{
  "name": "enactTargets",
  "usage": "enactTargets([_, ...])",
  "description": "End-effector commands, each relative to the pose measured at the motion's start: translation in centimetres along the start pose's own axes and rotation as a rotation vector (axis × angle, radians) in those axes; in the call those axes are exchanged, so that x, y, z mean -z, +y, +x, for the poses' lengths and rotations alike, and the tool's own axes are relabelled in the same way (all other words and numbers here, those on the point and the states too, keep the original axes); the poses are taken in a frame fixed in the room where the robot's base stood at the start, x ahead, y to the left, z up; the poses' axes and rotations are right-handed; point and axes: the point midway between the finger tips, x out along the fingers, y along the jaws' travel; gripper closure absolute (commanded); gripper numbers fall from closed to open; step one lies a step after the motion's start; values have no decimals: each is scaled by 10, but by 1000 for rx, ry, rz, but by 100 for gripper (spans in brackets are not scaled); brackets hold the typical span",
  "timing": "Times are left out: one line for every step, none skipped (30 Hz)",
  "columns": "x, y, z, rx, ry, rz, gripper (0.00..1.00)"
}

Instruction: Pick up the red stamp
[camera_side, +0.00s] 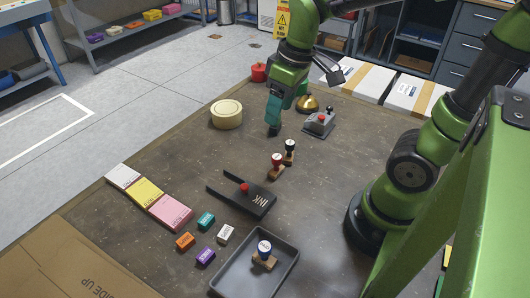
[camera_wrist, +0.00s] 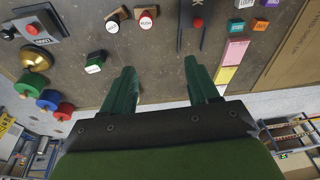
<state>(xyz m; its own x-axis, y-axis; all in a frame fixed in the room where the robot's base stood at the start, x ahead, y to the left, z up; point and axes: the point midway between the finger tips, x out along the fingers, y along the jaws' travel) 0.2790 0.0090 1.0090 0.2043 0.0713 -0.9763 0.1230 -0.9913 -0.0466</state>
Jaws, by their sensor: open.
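The red stamp (camera_side: 277,160) stands on the brown table in the side view, with a wooden base and a red top with a white face. It also shows near the top of the wrist view (camera_wrist: 146,18). A dark-topped stamp (camera_side: 290,148) stands close beside it, and it shows left of the red stamp in the wrist view (camera_wrist: 112,22). My gripper (camera_side: 274,130) points down behind the two stamps in the side view, apart from them. In the wrist view its green fingers (camera_wrist: 160,75) are spread with nothing between them.
A black fixture with a red knob (camera_side: 244,187) lies in front of the stamps. A tray (camera_side: 284,276) holds a blue stamp (camera_side: 264,248). A tape roll (camera_side: 226,114), a bell (camera_side: 308,104) and a grey button box (camera_side: 320,123) stand near my gripper. Coloured blocks (camera_side: 206,220) lie at front left.

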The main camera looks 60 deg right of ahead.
Motion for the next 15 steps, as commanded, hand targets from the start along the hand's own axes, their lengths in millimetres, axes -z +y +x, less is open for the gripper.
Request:
enactTargets([4,6,7,-7,-69,-114,40])
enactTargets([6,9,9,-8,-102,-185,40])
enactTargets([7,12,11,-7,-139,-272,40])
enactTargets([7,15,12,-6,-162,-332,40])
enactTargets([8,16,12,-2,-181,-385,40])
enactTargets([8,18,10,1,-198,-447,40])
enactTargets([8,19,8,2,-203,-488,40])
enactTargets([8,19,6,4,-209,-521,40])
enactTargets([7,20,4,7,-214,-557,40])
enactTargets([6,19,5,12,-219,-577,40])
enactTargets([5,19,6,15,-222,-592,40])
enactTargets([4,19,8,19,-225,-605,40])
enactTargets([3,19,10,21,-226,-612,40])
enactTargets([2,19,14,22,-228,-615,40])
enactTargets([1,19,20,23,-228,-616,40])
